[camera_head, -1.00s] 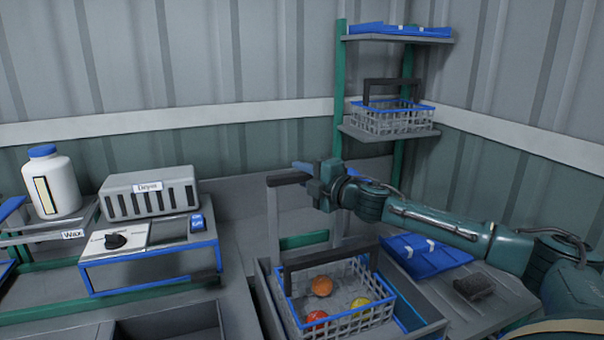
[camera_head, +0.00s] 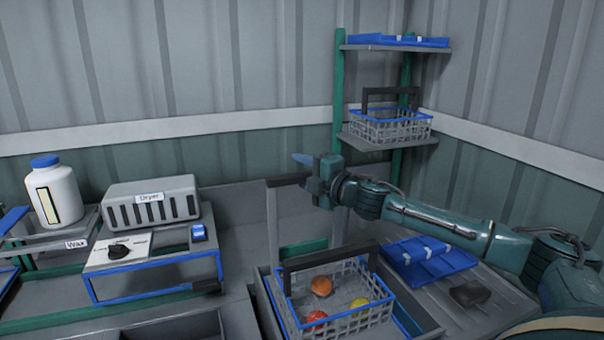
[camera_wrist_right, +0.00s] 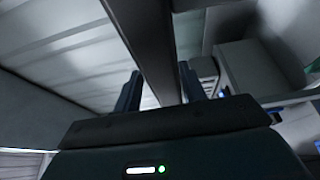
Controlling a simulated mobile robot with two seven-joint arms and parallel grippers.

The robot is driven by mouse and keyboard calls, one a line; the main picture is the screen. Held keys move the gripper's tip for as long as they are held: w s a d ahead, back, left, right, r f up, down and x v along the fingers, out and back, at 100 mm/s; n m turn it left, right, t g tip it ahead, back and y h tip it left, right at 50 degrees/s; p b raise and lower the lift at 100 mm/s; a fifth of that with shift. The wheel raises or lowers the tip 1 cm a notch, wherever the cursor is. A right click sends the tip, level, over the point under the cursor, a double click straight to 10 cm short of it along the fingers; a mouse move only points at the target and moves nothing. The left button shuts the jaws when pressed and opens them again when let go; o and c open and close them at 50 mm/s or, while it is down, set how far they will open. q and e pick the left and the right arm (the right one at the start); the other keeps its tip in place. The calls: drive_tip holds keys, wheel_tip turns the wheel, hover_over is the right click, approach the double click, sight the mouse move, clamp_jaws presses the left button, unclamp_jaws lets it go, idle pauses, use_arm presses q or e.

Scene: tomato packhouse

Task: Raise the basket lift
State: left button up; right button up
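The basket lift (camera_head: 273,225) is a grey frame with a dark bar (camera_head: 287,180) at its top, at centre in the head view. A grey wire basket (camera_head: 340,322) with blue rim, dark handle and several round fruits sits in the tray at its foot. My right gripper (camera_head: 305,175) is at the right end of the bar. In the right wrist view a dark bar (camera_wrist_right: 150,40) runs between my two parted fingers, with a small gap on the left; contact on the right is unclear. My left gripper is not in view.
A second basket (camera_head: 388,132) stands on a green-posted rack shelf behind my right arm. Blue folded pieces (camera_head: 430,262) and a dark block (camera_head: 470,294) lie on the right surface. The dryer (camera_head: 150,202) and a white wax bottle (camera_head: 53,195) are at left.

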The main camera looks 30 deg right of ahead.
drive_tip(key=shift+f, duration=0.2)
drive_tip(key=shift+s+f, duration=0.1)
drive_tip(key=shift+s, duration=0.15)
use_arm(q)
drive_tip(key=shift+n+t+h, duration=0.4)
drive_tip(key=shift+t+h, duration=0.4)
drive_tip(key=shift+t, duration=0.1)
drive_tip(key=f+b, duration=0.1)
drive_tip(key=b, duration=0.3)
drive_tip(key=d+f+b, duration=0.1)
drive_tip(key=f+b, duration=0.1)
drive_tip(key=b, duration=0.2)
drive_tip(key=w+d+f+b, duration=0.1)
drive_tip(key=b, duration=0.4)
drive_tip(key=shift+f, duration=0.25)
use_arm(e)
drive_tip(key=s+d, duration=0.2)
drive_tip(key=s, duration=1)
drive_tip(key=shift+s+r, duration=0.2)
drive_tip(key=shift+s, duration=0.05)
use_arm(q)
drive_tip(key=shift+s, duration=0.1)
